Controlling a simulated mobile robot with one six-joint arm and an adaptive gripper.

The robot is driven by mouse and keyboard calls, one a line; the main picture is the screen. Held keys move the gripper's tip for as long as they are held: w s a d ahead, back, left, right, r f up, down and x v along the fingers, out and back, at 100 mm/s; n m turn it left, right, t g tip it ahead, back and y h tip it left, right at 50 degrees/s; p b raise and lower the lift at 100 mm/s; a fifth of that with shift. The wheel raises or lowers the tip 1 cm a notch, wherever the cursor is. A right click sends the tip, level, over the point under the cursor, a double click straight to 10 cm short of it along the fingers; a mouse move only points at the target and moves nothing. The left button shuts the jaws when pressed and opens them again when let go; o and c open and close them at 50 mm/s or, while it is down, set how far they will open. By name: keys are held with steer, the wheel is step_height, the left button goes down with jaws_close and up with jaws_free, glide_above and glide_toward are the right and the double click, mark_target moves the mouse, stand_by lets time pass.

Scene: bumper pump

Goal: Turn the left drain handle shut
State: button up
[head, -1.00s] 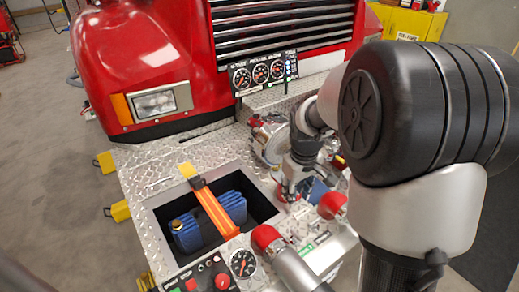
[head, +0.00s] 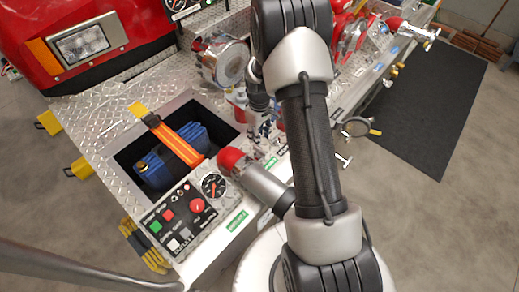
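I cannot tell for certain which part is the left drain handle. A small silver T-shaped handle (head: 343,161) sticks out below the bumper's front edge, right of my arm. Above it is a round cap or ring (head: 355,127) with a yellow-tipped lever (head: 374,132). Part of the pump panel is hidden behind my arm. My gripper (head: 262,130) points down over the bumper, between the battery box and the arm link. Its fingers are small and partly hidden, so I cannot see whether they are open or touching anything.
A red-capped pipe (head: 232,161) and a control box (head: 180,220) stand near my gripper at the front left. Another red-capped outlet (head: 396,24) is at the far right. A dark mat (head: 425,105) lies on open floor.

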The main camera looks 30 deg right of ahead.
mark_target(260, 149)
step_height(260, 149, down, 9)
steer(key=shift+r+b, duration=0.1)
steer(key=shift+b, duration=0.7)
steer(key=shift+c, duration=0.5)
jaws_close()
